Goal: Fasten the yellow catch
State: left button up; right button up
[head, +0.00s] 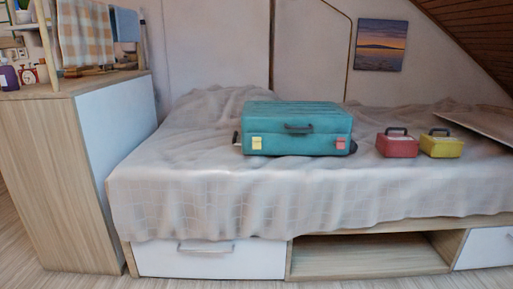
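A teal suitcase (297,127) lies flat on the bed with its lid down. The yellow catch (257,143) is on the left of its front face. A red catch (341,144) is on the right of that face, and a dark handle (298,128) is between them. The picture is too small to tell whether either catch is fastened. Neither of my grippers is in the head view.
A red box (397,146) and a yellow box (441,146), both with dark handles, stand right of the suitcase on the bed (200,190). A wooden cabinet (60,150) stands at the left. Below the bed are a white drawer (210,260) and an open compartment (365,258).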

aim_at(256, 143)
jog(key=i+l+z, duration=0.35)
jog(key=i+l, duration=0.3)
jog(key=i+z, duration=0.1)
jog(key=i, duration=0.35)
